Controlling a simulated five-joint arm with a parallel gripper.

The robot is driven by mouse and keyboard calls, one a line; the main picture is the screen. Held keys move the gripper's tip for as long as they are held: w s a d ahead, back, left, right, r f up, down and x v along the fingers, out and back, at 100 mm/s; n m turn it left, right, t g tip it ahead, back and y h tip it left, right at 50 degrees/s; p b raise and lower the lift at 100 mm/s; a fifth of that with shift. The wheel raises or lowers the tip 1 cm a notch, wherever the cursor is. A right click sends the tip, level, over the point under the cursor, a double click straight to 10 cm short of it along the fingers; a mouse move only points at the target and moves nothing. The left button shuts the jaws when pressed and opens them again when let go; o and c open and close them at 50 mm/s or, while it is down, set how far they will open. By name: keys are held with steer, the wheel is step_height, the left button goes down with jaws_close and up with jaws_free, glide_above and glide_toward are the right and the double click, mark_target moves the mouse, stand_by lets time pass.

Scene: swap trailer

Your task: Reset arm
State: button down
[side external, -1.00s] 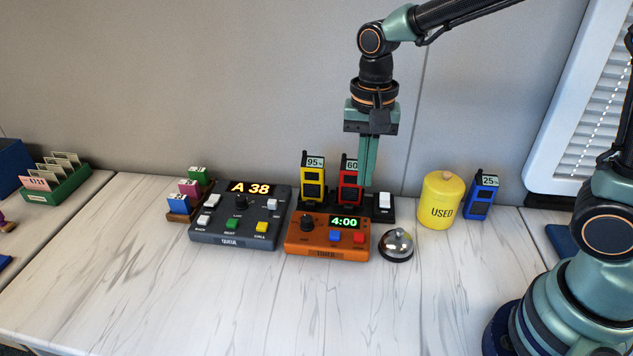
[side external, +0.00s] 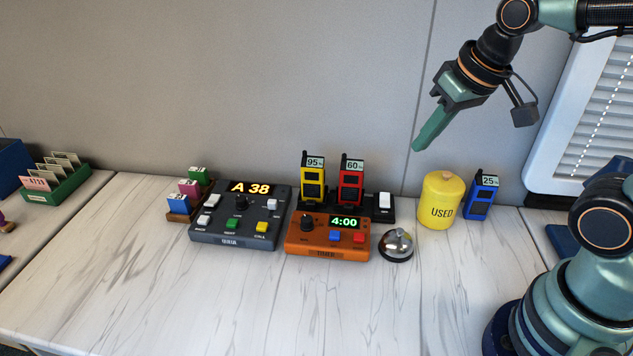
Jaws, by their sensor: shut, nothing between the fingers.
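My gripper (side external: 417,147) is shut and empty. It hangs in the air, tilted down to the left, above and left of the yellow USED canister (side external: 440,203). It touches nothing. My arm reaches in from the upper right, with the elbow raised.
A dark console reading A 38 (side external: 238,238) and an orange timer reading 4:00 (side external: 326,249) stand mid-table. A yellow radio (side external: 313,187) and a red radio (side external: 351,190) stand in a dock behind. A bell (side external: 397,246) and blue radio (side external: 481,199) are to the right. The table front is clear.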

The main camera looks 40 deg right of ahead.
steer(key=shift+s+d+r+n+t, duration=0.2)
steer(key=shift+s+d+n+t, duration=0.25)
steer(key=shift+n, duration=0.25)
stand_by(0.5)
